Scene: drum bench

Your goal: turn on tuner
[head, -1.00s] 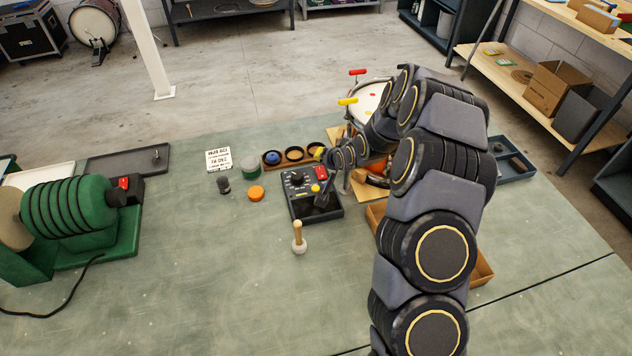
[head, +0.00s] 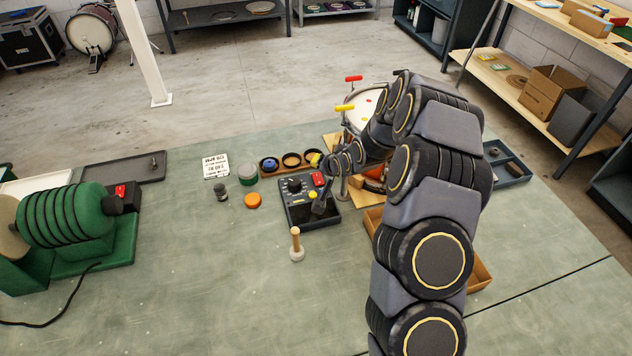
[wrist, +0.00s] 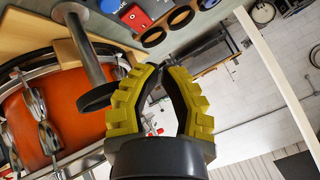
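The tuner is likely the black control box (head: 297,204) with a dial, a red switch (head: 318,179) and a yellow knob, near the bench's middle. A dark stick-like part stands at its right side. My gripper (head: 316,159) is small in the head view, just behind the box and beside the ring tray. In the wrist view its two yellow fingers (wrist: 161,68) converge, with their tips almost together and nothing visible between them. A red switch with a white mark (wrist: 135,17) shows beyond the tips, up and left; most of the box is out of that view.
A wooden tray (head: 269,172) with round wells is close to my gripper. A drum (head: 366,100) with T-handled keys stands to its right. A wooden-handled mallet (head: 296,245) stands in front of the box; an orange disc (head: 253,200) lies left.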

